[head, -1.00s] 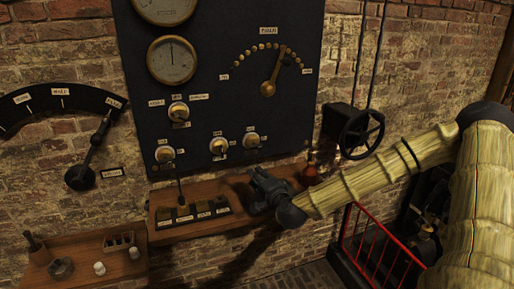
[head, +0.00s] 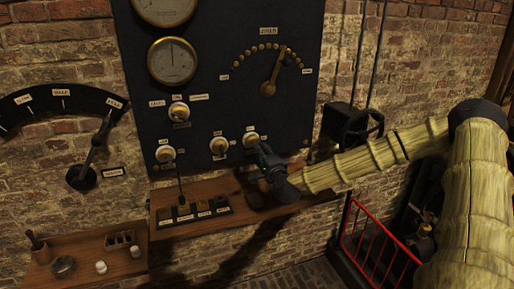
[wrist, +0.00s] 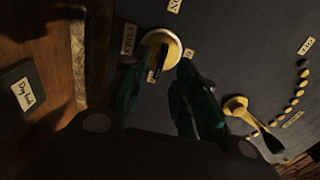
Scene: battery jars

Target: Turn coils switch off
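The coils switch (head: 251,139) is a round brass-and-pale knob at the lower right of the dark panel. The wrist view shows it (wrist: 162,45) at top centre, with a "COILS" label (wrist: 128,39) beside it. A dark lever stands out from its face; I cannot tell its on/off position. My gripper (head: 262,152) is just below and right of the switch in the head view. In the wrist view its two dark green fingers (wrist: 158,72) are apart, with the knob just beyond and between their tips. Contact is not clear.
Two similar knobs (head: 219,145) (head: 165,154) sit to the left. A dial with a brass arm (head: 270,87) is above right. A wooden shelf (head: 160,213) with a small dark tray is below. A handwheel (head: 366,133) and red railing (head: 382,245) are to the right.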

